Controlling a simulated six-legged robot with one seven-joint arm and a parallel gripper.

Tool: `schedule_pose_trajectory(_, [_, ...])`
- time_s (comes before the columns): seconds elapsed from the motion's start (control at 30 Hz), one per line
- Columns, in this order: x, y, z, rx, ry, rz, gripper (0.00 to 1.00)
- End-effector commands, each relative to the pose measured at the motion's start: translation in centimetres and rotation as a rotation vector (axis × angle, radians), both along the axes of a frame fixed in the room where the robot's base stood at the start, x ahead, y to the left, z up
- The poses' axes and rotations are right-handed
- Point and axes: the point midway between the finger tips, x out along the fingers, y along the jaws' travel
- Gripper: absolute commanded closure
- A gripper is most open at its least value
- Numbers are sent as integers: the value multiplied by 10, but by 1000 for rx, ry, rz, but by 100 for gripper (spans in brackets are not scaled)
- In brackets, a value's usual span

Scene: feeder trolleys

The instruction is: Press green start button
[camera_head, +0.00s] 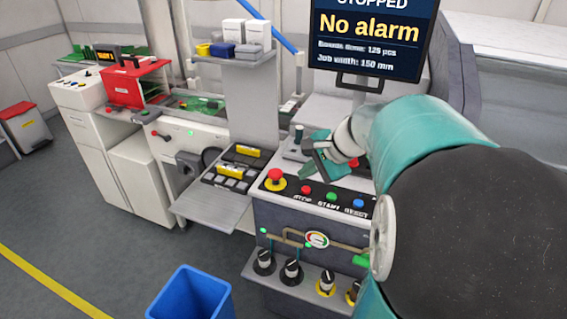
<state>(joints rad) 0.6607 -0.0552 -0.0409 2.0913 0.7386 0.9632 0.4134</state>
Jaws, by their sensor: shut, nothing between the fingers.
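The green start button (331,196) sits on the dark strip of the control panel, above the word START. A red stop button (307,189) is to its left and a blue reset button (358,203) to its right. My gripper (307,171) is above and behind the button row, apart from the green button in the picture. It is shut and empty, and its fingertips are small and partly hard to make out. The green button is in plain view.
A red mushroom button on a yellow base (275,179) stands at the panel's left end. A screen (370,38) reading "No alarm" hangs above. A blue bin (192,294) stands on the floor in front.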

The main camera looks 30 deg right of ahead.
Motion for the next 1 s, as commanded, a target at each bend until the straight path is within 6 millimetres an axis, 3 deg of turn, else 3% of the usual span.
schedule_pose_trajectory(0.03, [4,-25,-6,59,0,-86,100])
schedule_pose_trajectory(0.1, [8,-53,-12,130,-8,-188,100])
schedule_pose_trajectory(0.2, [11,-85,-19,214,-20,-304,100])
schedule_pose_trajectory(0.33, [11,-111,-25,277,-34,-391,100])
schedule_pose_trajectory(0.77, [13,-117,-26,295,-39,-418,100])
schedule_pose_trajectory(1.0, [13,-117,-42,299,-37,-418,100])
